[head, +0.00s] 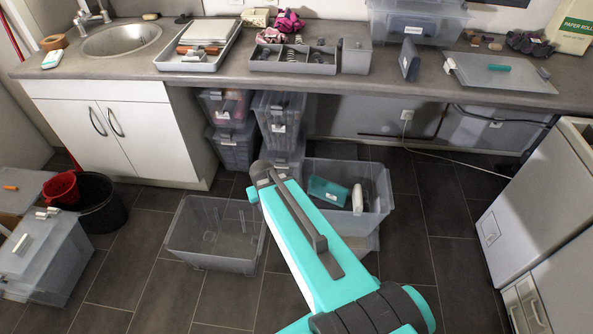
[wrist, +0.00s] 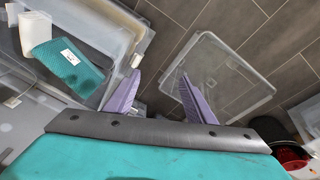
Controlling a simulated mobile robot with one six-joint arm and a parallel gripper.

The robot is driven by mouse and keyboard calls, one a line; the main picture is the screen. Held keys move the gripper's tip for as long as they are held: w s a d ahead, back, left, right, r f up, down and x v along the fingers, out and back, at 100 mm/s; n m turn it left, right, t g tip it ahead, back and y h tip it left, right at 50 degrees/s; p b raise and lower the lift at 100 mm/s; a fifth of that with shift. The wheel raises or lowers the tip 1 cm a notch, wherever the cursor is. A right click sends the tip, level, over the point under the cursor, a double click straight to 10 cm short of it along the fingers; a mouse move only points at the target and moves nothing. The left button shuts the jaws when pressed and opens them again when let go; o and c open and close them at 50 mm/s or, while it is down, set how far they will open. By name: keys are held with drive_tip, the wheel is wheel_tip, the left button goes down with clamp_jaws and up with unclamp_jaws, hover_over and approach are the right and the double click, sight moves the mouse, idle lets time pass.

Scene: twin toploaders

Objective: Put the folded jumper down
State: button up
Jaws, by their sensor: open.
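My gripper (wrist: 158,98) shows in the wrist view with its two purple fingers wide apart and nothing between them. In the head view its fingers are hidden by my arm, which reaches out over the floor bins. I cannot pick out a folded jumper with certainty. A clear, empty bin (head: 208,252) stands on the floor left of my arm; it also shows in the wrist view (wrist: 228,112) right of the fingers. A grey crate (head: 376,217) right of my arm holds a teal labelled item (head: 326,191) and a white item (head: 357,198).
Stacked lidded boxes (head: 279,118) stand under the worktop (head: 130,62). Crumpled dark cloth (head: 530,43) and pink-black cloth (head: 289,20) lie on the worktop. A black bucket (head: 103,205) is at the left, a white cabinet (head: 545,190) at the right.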

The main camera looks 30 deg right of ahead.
drive_tip(key=s+a+f+n+g+y, duration=0.1)
drive_tip(key=s+a+f+g, duration=0.1)
drive_tip(key=s+a+f, duration=0.3)
drive_tip(key=s+a+f+n+g, duration=0.1)
drive_tip(key=s+a+f+g, duration=0.2)
drive_tip(key=s, duration=0.4)
drive_tip(key=s+a+f+g, duration=0.1)
drive_tip(key=s+f, duration=0.3)
drive_tip(key=s, duration=0.4)
drive_tip(key=s+a+f+g, duration=0.1)
drive_tip(key=s+f, duration=0.4)
drive_tip(key=s, duration=0.4)
drive_tip(key=shift+s+n+y, duration=0.3)
